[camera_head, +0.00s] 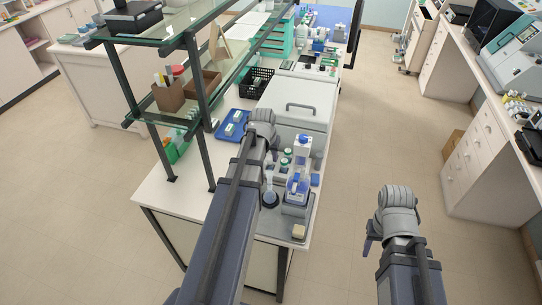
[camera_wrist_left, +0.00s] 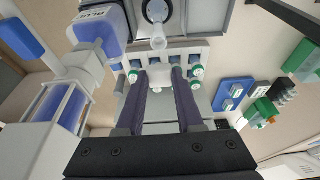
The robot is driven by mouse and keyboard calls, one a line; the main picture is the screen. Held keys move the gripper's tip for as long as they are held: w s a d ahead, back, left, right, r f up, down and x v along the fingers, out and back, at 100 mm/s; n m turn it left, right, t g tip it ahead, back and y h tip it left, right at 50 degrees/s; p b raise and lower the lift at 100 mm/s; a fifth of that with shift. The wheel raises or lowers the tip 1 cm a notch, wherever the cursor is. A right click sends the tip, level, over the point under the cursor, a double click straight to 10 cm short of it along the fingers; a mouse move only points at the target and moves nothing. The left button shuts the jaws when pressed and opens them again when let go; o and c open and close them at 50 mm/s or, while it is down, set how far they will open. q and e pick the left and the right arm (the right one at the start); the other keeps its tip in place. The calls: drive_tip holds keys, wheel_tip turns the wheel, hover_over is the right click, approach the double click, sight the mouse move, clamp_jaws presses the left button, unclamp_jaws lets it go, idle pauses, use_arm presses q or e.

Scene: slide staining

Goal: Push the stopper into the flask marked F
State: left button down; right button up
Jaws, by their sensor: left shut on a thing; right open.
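A small flask (camera_head: 270,198) with dark liquid stands near the front of the bench, just right of my left arm. In the left wrist view a clear neck over a dark round base (camera_wrist_left: 157,36), which looks like this flask, is at the top middle, beyond my fingertips. I cannot read a letter F on it. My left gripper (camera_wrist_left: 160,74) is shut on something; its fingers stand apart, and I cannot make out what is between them. In the head view its fingers are mostly hidden by my arm. I cannot pick out the stopper. My right gripper (camera_head: 371,238) is open over the floor, right of the bench.
A white rack (camera_wrist_left: 160,52) with green-capped vials lies beyond the fingers. A blue-labelled bottle (camera_wrist_left: 98,27) is beside the flask. A large grey-white box (camera_head: 298,105), a blue tray (camera_head: 232,126) and glass shelves (camera_head: 170,40) stand farther back. The aisle floor is clear.

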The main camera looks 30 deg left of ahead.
use_arm(q)
drive_tip(key=shift+f+b, duration=2.35)
drive_tip(key=shift+f, duration=0.15)
drive_tip(key=shift+f+b, duration=0.75)
drive_tip(key=shift+f, duration=0.05)
idle(0.5)
drive_tip(key=shift+c, duration=2.3)
unclamp_jaws()
drive_tip(key=shift+o, duration=0.2)
drive_tip(key=o, duration=0.4)
drive_tip(key=shift+c, duration=0.2)
drive_tip(key=shift+r, duration=0.1)
